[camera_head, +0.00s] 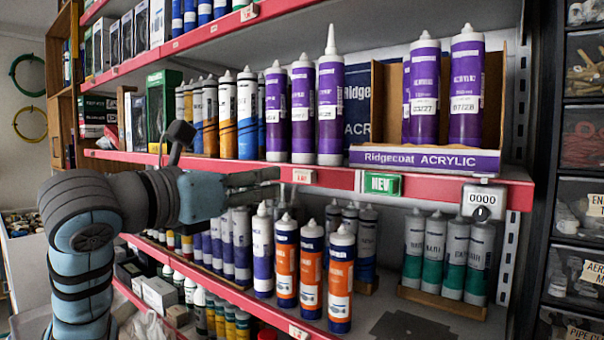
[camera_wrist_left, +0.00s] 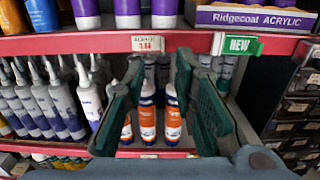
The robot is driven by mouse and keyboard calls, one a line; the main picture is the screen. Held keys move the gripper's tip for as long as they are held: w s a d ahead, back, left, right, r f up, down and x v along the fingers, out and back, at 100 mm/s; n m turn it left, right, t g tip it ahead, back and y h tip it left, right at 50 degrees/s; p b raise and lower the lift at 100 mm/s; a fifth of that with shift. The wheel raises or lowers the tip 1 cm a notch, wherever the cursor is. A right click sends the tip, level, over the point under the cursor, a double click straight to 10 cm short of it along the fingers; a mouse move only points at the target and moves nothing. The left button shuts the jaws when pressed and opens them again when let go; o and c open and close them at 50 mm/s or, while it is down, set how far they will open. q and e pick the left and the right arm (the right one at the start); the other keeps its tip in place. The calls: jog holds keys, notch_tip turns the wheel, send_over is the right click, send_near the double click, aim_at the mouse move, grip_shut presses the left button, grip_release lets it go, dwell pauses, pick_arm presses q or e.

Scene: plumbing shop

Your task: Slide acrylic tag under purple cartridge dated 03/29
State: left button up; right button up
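Purple cartridges stand on the middle shelf: a group at the left, including the tall-nozzled one (camera_head: 330,108), and two in the display box, one (camera_head: 424,90) reading about 07/27 and another (camera_head: 467,88) about 07/28. Date labels on the left group are too small to read. A small white price tag (camera_head: 304,176) sits on the red shelf edge below them, also in the wrist view (camera_wrist_left: 148,43); I cannot tell whether it is the acrylic tag. My left gripper (camera_head: 276,182) is before the shelf edge, left of that tag. In the wrist view its fingers (camera_wrist_left: 159,62) are apart with nothing held. My right gripper is not in view.
The display box (camera_head: 425,159) reads Ridgecoat ACRYLIC. A green NEW tag (camera_head: 382,184) and a 0000 dial box (camera_head: 483,202) are on the shelf edge. Orange-labelled cartridges (camera_head: 311,270) stand below on the lower shelf. Drawers (camera_head: 583,150) stand at right.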

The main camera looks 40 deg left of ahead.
aim_at(309, 174)
pick_arm(q)
jog(key=w+p, duration=0.3)
jog(key=w, duration=0.8)
jog(key=shift+w, duration=0.2)
grip_shut()
